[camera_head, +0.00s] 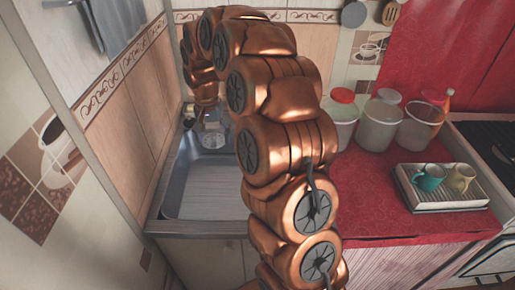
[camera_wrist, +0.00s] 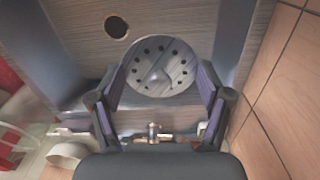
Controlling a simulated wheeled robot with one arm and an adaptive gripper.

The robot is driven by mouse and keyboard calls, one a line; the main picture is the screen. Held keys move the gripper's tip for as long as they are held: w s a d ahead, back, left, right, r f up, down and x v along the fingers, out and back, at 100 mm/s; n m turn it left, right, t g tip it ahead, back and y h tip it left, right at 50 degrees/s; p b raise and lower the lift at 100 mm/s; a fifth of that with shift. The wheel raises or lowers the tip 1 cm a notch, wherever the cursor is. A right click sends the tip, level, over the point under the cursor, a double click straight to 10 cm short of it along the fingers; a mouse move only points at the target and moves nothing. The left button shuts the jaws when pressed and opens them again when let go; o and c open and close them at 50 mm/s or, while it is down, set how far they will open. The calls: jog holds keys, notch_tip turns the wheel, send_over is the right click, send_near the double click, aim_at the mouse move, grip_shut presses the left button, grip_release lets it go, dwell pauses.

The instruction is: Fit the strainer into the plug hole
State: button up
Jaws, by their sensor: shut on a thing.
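The strainer (camera_wrist: 158,70), a round grey disc with small holes around its edge and a knob in the middle, shows in the wrist view. My gripper (camera_wrist: 161,88) is shut on it, with one finger at each side of the disc. The plug hole (camera_wrist: 116,27) is a dark round opening in the sink floor, up and left of the strainer and apart from it. In the head view, my gripper (camera_head: 211,128) is over the back of the metal sink (camera_head: 200,195). The strainer is hard to make out there, and I cannot see the plug hole.
A tap (camera_wrist: 152,131) shows below the strainer in the wrist view. A tiled wall (camera_head: 140,100) stands close on the sink's left. Right of my arm, the red counter (camera_head: 375,200) holds several jars (camera_head: 378,125) and a rack (camera_head: 440,190) with two cups.

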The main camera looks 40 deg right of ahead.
jog(key=shift+s+d+f+m+b, duration=1.25)
jog(key=shift+d+m+b, duration=1.3)
jog(key=shift+d+b, duration=0.5)
jog(key=shift+s+d+f+m+b, duration=1.05)
jog(key=shift+s+d+m+b, duration=0.4)
jog(key=shift+d+m+b, duration=1.55)
jog(key=shift+n, duration=0.45)
jog(key=shift+d+f+b, duration=0.2)
jog(key=shift+f+b, duration=0.6)
jog(key=shift+f, duration=3.6)
jog(key=shift+d+f+b, duration=0.15)
jog(key=shift+f+b, duration=0.65)
jog(key=shift+f, duration=3.55)
jog(key=shift+f+b, duration=0.8)
jog(key=shift+f, duration=1.35)
jog(key=shift+f+b, duration=0.6)
jog(key=shift+f, duration=0.2)
jog(key=o, duration=0.9)
